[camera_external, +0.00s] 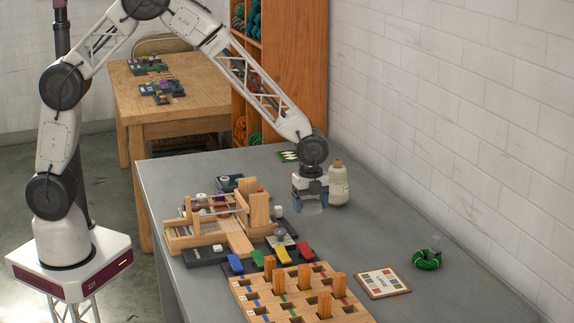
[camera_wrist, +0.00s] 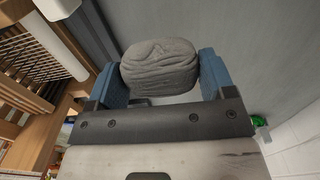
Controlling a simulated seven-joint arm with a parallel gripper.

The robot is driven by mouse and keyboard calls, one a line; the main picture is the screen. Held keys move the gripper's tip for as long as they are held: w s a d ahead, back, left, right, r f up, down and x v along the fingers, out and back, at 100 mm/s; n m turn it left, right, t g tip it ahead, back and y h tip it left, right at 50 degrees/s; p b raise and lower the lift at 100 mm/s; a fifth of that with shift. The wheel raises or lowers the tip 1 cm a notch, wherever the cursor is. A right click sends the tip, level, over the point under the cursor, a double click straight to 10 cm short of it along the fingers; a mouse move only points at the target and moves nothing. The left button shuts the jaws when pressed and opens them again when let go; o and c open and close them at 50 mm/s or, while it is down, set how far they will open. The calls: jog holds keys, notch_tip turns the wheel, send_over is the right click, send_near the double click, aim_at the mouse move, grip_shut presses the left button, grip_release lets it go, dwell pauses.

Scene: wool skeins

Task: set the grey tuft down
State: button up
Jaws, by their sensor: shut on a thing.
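The grey tuft (camera_wrist: 160,66), a rounded lump with creased strands, sits between the two blue fingers of my gripper (camera_wrist: 162,78) in the wrist view. Both fingers press on its sides. In the external view my gripper (camera_external: 310,196) points down over the grey table, just left of a cream bottle. The tuft (camera_external: 312,208) shows there as a small pale grey patch at the fingertips. I cannot tell whether its underside touches the table.
The cream bottle (camera_external: 338,184) stands close beside my gripper. A wooden loom-like frame (camera_external: 208,222) is to the left. A wooden peg board (camera_external: 297,300), a card (camera_external: 382,283) and a green skein (camera_external: 427,260) lie nearer the front. Bare table (camera_external: 375,235) lies right of my gripper.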

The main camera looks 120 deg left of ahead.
jog(key=s+a, duration=0.5)
jog(key=a, duration=0.1)
jog(key=s+a, duration=0.6)
jog(key=shift+r, duration=0.15)
jog(key=s+a, duration=0.3)
jog(key=s, duration=0.1)
jog(key=s+a, duration=0.3)
jog(key=s, duration=0.1)
jog(key=s+a, duration=0.2)
jog(key=s, duration=0.3)
jog(key=shift+a, duration=0.4)
jog(key=shift+w, duration=0.1)
jog(key=w+a, duration=0.3)
jog(key=a, duration=0.1)
jog(key=w+a+f, duration=0.1)
jog(key=w+a, duration=0.2)
jog(key=a, duration=0.1)
jog(key=w+a, duration=0.3)
jog(key=a, duration=0.1)
jog(key=shift+w+a+f, duration=0.25)
jog(key=shift+w+a, duration=0.1)
jog(key=shift+a, duration=0.05)
jog(key=shift+f, duration=0.1)
jog(key=shift+f, duration=1.65)
jog(key=shift+f, duration=0.15)
jog(key=o, duration=0.9)
jog(key=shift+c, duration=0.2)
